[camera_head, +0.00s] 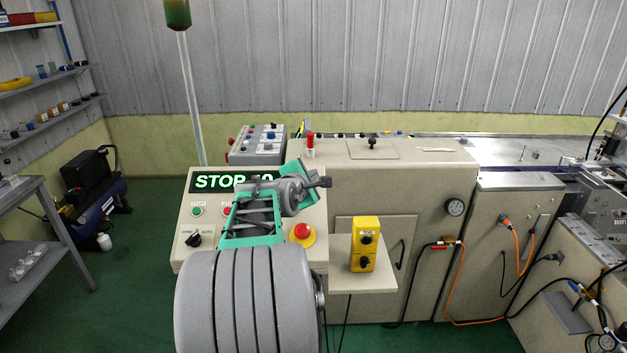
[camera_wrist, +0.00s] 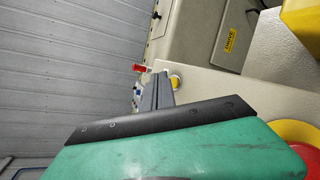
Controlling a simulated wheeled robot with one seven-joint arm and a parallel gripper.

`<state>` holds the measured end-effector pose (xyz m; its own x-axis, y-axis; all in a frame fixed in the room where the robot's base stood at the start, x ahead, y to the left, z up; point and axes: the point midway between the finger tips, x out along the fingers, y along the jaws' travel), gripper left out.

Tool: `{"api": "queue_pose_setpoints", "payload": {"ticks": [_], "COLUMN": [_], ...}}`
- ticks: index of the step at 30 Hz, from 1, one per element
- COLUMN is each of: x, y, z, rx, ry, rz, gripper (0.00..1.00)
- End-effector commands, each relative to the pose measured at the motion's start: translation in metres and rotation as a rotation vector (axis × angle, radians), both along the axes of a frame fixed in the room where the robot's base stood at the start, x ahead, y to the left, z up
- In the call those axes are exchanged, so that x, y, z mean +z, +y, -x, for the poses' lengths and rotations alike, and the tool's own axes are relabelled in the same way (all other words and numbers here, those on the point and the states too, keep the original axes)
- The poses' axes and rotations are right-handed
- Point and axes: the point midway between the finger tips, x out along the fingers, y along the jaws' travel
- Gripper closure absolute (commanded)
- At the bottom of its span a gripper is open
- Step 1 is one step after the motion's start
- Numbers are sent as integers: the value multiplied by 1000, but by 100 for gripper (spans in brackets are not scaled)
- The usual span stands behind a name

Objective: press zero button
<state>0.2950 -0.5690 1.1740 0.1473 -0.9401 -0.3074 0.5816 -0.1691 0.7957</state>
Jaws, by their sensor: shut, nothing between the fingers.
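The control panel (camera_head: 183,222) has a green-lit display (camera_head: 213,181) reading "STOP" and a partly covered number. My gripper (camera_head: 325,182) is over the panel's upper right part, its arm covering the panel's middle. In the wrist view my gripper's fingers (camera_wrist: 157,90) are together and empty. No zero label is readable, so I cannot tell whether this is the zero button. In the head view that spot is hidden behind my gripper.
A red emergency stop (camera_head: 302,232) is on the panel's right, close to my arm. A green button (camera_head: 197,211) and a black selector (camera_head: 194,239) are on its left. A red-topped post (camera_head: 310,142) stands behind.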

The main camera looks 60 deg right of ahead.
Motion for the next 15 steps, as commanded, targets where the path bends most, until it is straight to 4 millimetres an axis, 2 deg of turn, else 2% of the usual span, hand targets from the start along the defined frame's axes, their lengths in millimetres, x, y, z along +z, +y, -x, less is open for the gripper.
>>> {"api": "queue_pose_setpoints", "payload": {"ticks": [10, 15], "x": [2, 15], "y": [1, 6], "z": [1, 3], "rx": [-1, 1], "ry": [0, 0], "rz": [-1, 1], "gripper": [100, 100]}}
